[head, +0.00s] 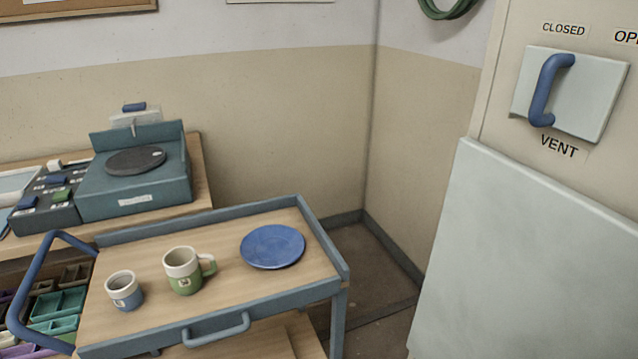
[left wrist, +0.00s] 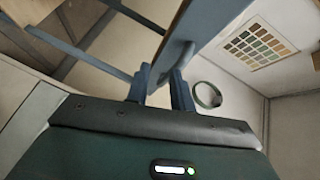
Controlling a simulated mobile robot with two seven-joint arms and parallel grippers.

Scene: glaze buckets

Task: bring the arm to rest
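My left gripper (left wrist: 160,85) shows in the left wrist view. Its two blue-grey fingers stand apart, with pale background visible between them, and I see nothing held. A blue-grey frame piece with a wooden face (left wrist: 192,35) lies just beyond the fingertips. Neither gripper and neither arm shows in the head view. My right gripper is in no view.
The cart (head: 215,322) holds a blue-white mug (head: 124,290), a green-white mug (head: 183,271) and a blue plate (head: 273,246). A bench with a teal wheel unit (head: 135,185) stands behind. A blue vent handle (head: 545,90) is at right. Floor (head: 375,262) shows between cart and pale panel.

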